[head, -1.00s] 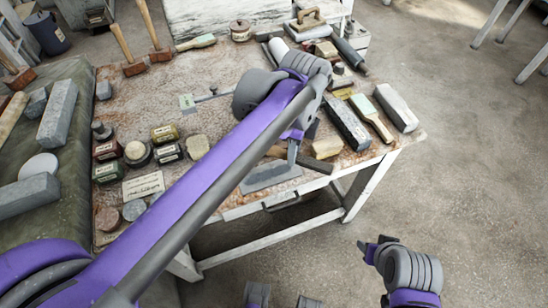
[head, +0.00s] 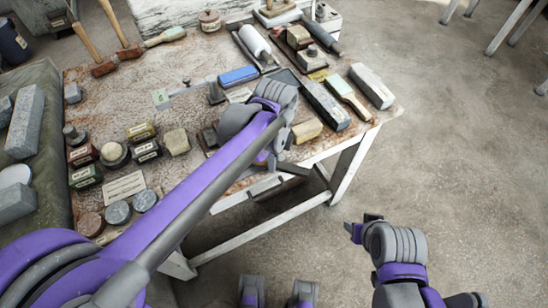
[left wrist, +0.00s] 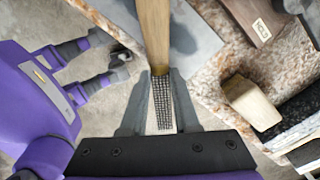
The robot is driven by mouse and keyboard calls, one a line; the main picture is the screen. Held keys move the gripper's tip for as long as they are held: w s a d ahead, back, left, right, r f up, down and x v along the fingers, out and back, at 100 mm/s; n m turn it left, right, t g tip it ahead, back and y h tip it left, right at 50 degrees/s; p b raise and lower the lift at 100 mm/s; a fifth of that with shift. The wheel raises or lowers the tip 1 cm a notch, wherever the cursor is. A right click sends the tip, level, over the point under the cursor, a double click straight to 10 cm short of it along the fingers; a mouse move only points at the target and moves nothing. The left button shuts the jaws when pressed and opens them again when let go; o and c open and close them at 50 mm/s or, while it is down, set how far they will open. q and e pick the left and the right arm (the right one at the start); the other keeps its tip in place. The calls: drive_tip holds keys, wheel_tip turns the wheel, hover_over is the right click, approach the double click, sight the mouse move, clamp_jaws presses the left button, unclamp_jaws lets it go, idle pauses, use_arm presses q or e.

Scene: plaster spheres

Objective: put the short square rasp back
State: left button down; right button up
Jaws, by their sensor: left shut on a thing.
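The short square rasp, with a wooden handle and a dark toothed metal end (left wrist: 161,100), is between the fingers of my left gripper (left wrist: 160,98) in the left wrist view. The gripper is shut on it at the metal part, and the handle points toward the top of that picture. In the head view my left gripper (head: 281,166) is over the table's front edge, and the arm hides the rasp. A grey slab (left wrist: 195,25) lies behind the handle in the left wrist view. My right gripper (head: 362,227) looks open and empty, off the table's front.
The worktable (head: 100,92) is crowded. Several jars and a blue block (head: 238,76) stand farther left.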

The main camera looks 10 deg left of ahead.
use_arm(q)
drive_tip(key=shift+f, duration=0.15)
drive_tip(key=c, duration=0.7)
unclamp_jaws()
drive_tip(key=shift+o, duration=0.2)
drive_tip(key=shift+r, duration=0.35)
wheel_tip(320, 180, up, 12)
drive_tip(key=p, duration=0.1)
drive_tip(key=shift+f, duration=0.15)
